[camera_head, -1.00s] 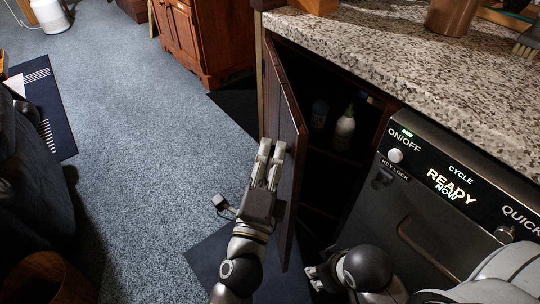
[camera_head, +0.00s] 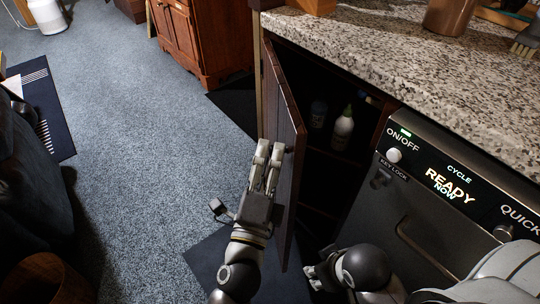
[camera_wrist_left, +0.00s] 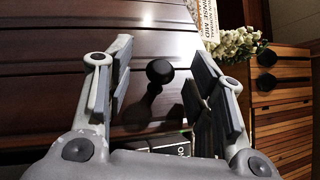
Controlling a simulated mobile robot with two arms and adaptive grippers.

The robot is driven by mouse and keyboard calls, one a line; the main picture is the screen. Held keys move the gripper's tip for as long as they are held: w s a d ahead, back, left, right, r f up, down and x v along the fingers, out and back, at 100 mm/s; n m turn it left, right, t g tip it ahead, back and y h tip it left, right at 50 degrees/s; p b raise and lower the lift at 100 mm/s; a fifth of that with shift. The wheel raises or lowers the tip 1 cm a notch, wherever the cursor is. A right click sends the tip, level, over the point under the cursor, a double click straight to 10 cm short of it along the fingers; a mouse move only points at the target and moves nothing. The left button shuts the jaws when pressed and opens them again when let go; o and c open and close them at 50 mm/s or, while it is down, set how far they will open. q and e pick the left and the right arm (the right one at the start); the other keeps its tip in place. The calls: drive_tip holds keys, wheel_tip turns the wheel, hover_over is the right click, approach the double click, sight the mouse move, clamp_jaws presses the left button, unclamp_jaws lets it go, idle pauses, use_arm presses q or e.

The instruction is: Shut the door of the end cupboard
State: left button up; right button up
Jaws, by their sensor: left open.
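The end cupboard's dark wood door (camera_head: 283,150) stands ajar in the head view, swung out from under the counter. The dark cupboard inside (camera_head: 318,180) shows through the gap. My left gripper (camera_head: 269,150) is at the outer face of the door, its fingers pointing away from me. In the left wrist view the door panel (camera_wrist_left: 60,85) fills the left and middle. A round black knob (camera_wrist_left: 159,71) sits between the open fingers (camera_wrist_left: 155,85); I cannot tell whether they touch it. My right arm is at the lower right; its gripper (camera_head: 318,275) is partly hidden.
A white bottle (camera_head: 343,128) and a darker one (camera_head: 318,113) stand inside the cupboard. The dishwasher (camera_head: 440,195) is right of it under the granite counter (camera_head: 390,50). A wooden cabinet (camera_head: 202,42) stands further back.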

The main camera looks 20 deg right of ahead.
use_arm(q)
drive_tip(key=v, duration=0.6)
drive_tip(key=shift+s+a, duration=0.2)
drive_tip(key=shift+s, duration=0.15)
